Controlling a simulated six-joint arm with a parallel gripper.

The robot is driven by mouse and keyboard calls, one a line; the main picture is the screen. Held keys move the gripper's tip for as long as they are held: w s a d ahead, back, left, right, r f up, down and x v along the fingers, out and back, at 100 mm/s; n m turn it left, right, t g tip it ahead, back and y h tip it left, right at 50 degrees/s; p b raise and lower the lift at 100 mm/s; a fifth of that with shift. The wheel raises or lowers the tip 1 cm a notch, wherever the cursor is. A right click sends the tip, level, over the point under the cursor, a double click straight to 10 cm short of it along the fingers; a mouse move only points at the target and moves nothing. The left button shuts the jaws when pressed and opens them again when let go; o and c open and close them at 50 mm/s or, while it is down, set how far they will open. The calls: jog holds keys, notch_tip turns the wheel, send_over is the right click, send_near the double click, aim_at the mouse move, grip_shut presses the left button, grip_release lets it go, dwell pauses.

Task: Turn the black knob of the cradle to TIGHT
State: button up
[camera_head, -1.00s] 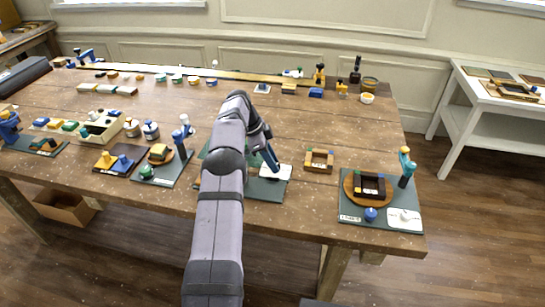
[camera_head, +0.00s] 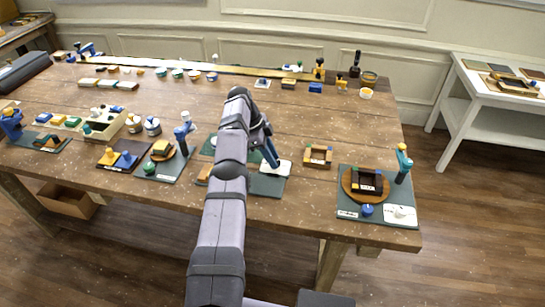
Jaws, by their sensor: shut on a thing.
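My gripper (camera_head: 275,163) points down at the white plate (camera_head: 284,170) on the front-middle green board (camera_head: 266,186). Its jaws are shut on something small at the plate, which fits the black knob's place. The knob itself is hidden by the jaws, so its setting cannot be read. The cradle on this board is mostly hidden behind my arm; a bit of tan wood (camera_head: 203,174) shows at the arm's left side.
To the right are a small wooden frame (camera_head: 318,156) and another green board (camera_head: 347,207) with a round wooden turntable, blue knob (camera_head: 367,210) and blue-green post (camera_head: 403,165). To the left stands a board with a blue post (camera_head: 182,140).

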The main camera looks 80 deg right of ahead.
jog(key=o, duration=1)
jog(key=shift+a, duration=0.1)
jog(key=shift+o, duration=0.2)
notch_tip(320, 180, up, 10)
jog(key=p, duration=0.8)
